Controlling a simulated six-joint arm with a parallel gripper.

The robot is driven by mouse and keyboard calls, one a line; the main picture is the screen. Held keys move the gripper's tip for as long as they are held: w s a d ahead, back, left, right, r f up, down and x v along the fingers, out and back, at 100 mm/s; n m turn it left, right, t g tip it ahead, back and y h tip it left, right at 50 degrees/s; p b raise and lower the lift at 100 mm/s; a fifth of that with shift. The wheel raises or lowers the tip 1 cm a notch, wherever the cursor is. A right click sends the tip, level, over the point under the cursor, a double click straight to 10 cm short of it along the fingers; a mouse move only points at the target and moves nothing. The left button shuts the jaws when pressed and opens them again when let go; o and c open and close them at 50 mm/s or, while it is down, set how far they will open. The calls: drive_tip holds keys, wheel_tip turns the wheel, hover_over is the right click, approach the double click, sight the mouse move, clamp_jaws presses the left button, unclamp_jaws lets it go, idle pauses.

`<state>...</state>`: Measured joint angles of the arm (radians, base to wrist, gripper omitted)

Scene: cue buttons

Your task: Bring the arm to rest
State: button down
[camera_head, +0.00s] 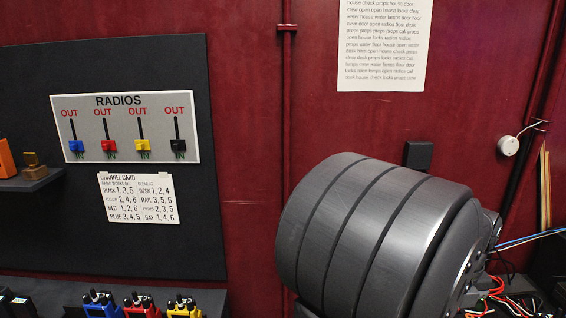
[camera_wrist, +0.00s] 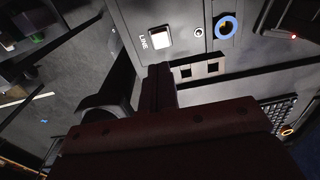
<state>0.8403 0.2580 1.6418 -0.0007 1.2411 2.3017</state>
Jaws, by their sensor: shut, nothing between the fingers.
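My gripper (camera_wrist: 159,70) shows in the wrist view, with its wide dark reddish body across the bottom and its fingers together, shut and empty. The fingertips stand in front of or over a grey panel (camera_wrist: 188,14). I cannot tell whether they touch it. On the panel are a lit white button (camera_wrist: 160,38) beside the word LINE, a small round white-rimmed part (camera_wrist: 198,32) and a blue ring (camera_wrist: 227,26).
In the head view, a RADIOS board (camera_head: 127,127) with several coloured sliders, all near IN, hangs on the left above a channel card (camera_head: 138,198). Several handheld radios (camera_head: 141,304) stand below. A printed sheet (camera_head: 384,45) hangs on the red wall. The wrist view shows a keyboard (camera_wrist: 281,112) at right.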

wheel_tip(320, 180, up, 8)
drive_tip(key=shift+r, duration=0.15)
idle(0.6)
drive_tip(key=shift+a, duration=0.1)
drive_tip(key=s+a+f+n+t+h, duration=0.1)
drive_tip(key=s+a+f+n, duration=0.15)
drive_tip(key=a+n, duration=0.55)
drive_tip(key=s+a+f+n+t+h, duration=0.1)
drive_tip(key=s+a+n, duration=0.2)
drive_tip(key=a+n, duration=0.5)
drive_tip(key=s+a+f+n+t, duration=0.3)
drive_tip(key=s+a+f+n, duration=0.5)
drive_tip(key=n, duration=0.7)
drive_tip(key=shift+a+f, duration=0.85)
drive_tip(key=shift+a, duration=0.05)
